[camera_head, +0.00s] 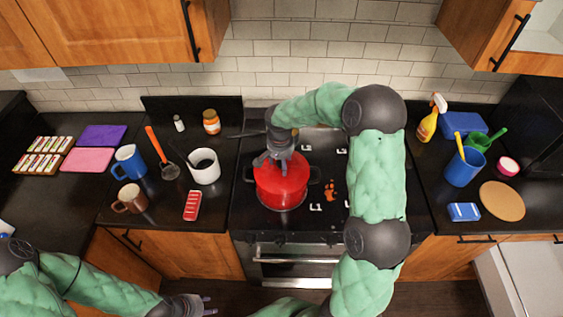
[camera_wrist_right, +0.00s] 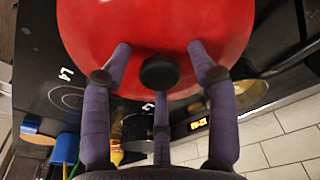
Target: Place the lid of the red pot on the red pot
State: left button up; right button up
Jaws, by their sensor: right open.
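The red pot (camera_head: 281,197) stands on the stove, with dark handles at its sides. The red lid (camera_wrist_right: 155,25) fills the top of the right wrist view, with its black knob (camera_wrist_right: 160,72). In the head view the lid's red top is at the pot's mouth, partly hidden by my gripper; I cannot tell how it is seated. My right gripper (camera_head: 279,165) is above the pot. Its fingers (camera_wrist_right: 160,70) are open and spread around the knob, apart from it. My left gripper (camera_head: 208,305) is open and empty, low in front of the cabinets.
A dark pan (camera_head: 253,133) is behind the pot. A blue cup (camera_head: 464,168) and round wooden board (camera_head: 502,201) are to the right. My right arm spans the stove's right side.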

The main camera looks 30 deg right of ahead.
aim_at(281, 166)
notch_tip(281, 166, up, 12)
jog(key=s+a, duration=0.1)
dwell(0.5)
